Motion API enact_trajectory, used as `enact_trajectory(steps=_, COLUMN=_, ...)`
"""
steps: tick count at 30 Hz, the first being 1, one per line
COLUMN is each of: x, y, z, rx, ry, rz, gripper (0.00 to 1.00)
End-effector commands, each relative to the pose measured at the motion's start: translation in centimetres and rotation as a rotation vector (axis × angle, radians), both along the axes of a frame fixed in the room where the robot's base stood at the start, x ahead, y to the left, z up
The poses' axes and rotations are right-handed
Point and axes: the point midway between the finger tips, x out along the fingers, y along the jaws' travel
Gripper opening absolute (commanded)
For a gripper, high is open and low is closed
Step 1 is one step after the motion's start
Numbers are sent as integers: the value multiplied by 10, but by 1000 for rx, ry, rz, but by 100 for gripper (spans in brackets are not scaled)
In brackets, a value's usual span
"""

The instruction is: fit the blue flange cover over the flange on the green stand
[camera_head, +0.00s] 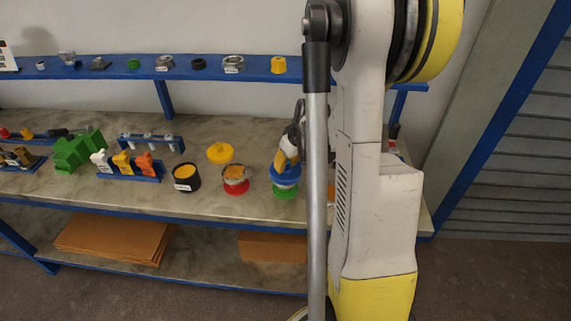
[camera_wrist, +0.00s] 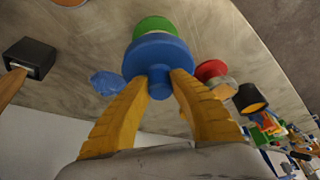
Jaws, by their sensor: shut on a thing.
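The blue flange cover (camera_head: 285,174) is in my gripper, directly above the green stand (camera_head: 286,193) on the bench. In the wrist view my gripper (camera_wrist: 161,80) has its yellow fingers shut on the knob of the blue cover (camera_wrist: 157,53). The green stand (camera_wrist: 155,25) shows just beyond the cover, lined up with it or nearly so. The flange on the green stand is mostly hidden by the cover. I cannot tell whether the cover touches it or is seated. In the head view my gripper (camera_head: 286,158) is partly hidden by my arm.
Left of the green stand are a red stand (camera_head: 236,188) with a metal vessel, a yellow cover (camera_head: 220,153) and a black container (camera_head: 186,177). A blue rack (camera_head: 130,170) and a green block (camera_head: 78,150) lie farther left. A blue shelf (camera_head: 120,73) runs behind.

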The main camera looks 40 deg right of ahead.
Motion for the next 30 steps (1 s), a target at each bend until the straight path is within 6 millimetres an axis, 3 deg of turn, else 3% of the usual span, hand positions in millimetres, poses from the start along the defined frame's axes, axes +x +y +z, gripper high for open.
enact_trajectory(steps=23, x=0, y=0, z=-25, rx=0, ry=0, rz=0, gripper=0)
enact_trajectory(steps=24, x=0, y=0, z=-24, rx=0, ry=0, rz=0, gripper=34)
enact_trajectory(steps=25, x=0, y=0, z=-23, rx=0, ry=0, rz=0, gripper=43)
enact_trajectory(steps=30, x=0, y=0, z=-23, rx=0, ry=0, rz=0, gripper=47)
